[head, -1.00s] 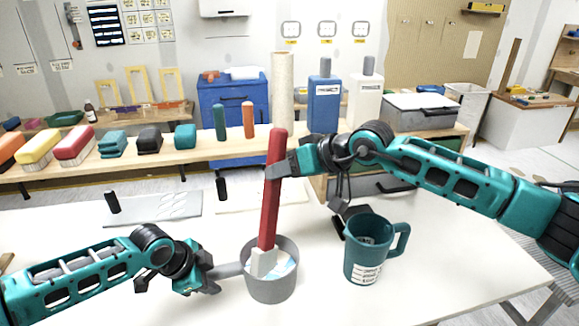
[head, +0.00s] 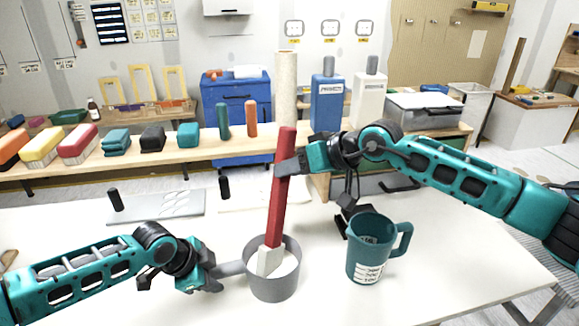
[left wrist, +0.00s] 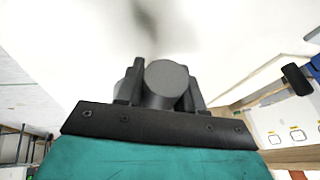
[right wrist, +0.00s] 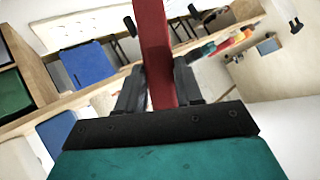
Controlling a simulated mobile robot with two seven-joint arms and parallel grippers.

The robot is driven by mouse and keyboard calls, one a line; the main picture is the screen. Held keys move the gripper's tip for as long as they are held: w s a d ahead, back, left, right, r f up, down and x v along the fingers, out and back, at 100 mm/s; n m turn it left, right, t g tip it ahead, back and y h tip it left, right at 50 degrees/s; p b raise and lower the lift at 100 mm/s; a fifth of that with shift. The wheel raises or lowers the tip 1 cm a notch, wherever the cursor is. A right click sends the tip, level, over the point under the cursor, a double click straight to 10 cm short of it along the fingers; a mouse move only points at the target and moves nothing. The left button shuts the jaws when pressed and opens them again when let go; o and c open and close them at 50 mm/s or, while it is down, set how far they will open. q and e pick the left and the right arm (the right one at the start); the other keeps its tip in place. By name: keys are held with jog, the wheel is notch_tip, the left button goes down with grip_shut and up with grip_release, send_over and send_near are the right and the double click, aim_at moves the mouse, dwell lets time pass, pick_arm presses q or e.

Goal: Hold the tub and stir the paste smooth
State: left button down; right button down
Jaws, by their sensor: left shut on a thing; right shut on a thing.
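A grey tub (head: 273,285) with a side handle stands on the white table and holds white paste (head: 285,266). My left gripper (head: 218,275) is shut on the tub's handle, left of the tub; the grey handle end (left wrist: 166,82) shows between its fingers in the left wrist view. My right gripper (head: 284,168) is shut on the red handle of a stirrer (head: 280,195), above the tub. The red handle (right wrist: 154,50) also shows between the fingers in the right wrist view. The stirrer's pale lower end (head: 269,260) is in the tub, and the stirrer leans slightly, top to the right.
A teal measuring jug (head: 368,258) stands close to the right of the tub. A grey tray (head: 160,207) lies behind my left arm. A wooden shelf (head: 190,150) with brushes, blocks and bottles runs along the back.

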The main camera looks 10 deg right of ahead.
pick_arm(q)
jog(key=shift+s+a+f, duration=0.1)
jog(key=shift+s+f, duration=0.05)
jog(key=shift+f, duration=0.05)
pick_arm(e)
jog(key=w+d+r, duration=0.2)
jog(key=w+r, duration=0.1)
jog(key=r, duration=0.5)
jog(key=shift+r, duration=0.3)
dwell(0.5)
notch_tip(320, 180, up, 5)
dwell(0.6)
dwell(0.8)
pick_arm(q)
jog(key=c, duration=0.6)
grip_release()
jog(key=shift+r, duration=0.1)
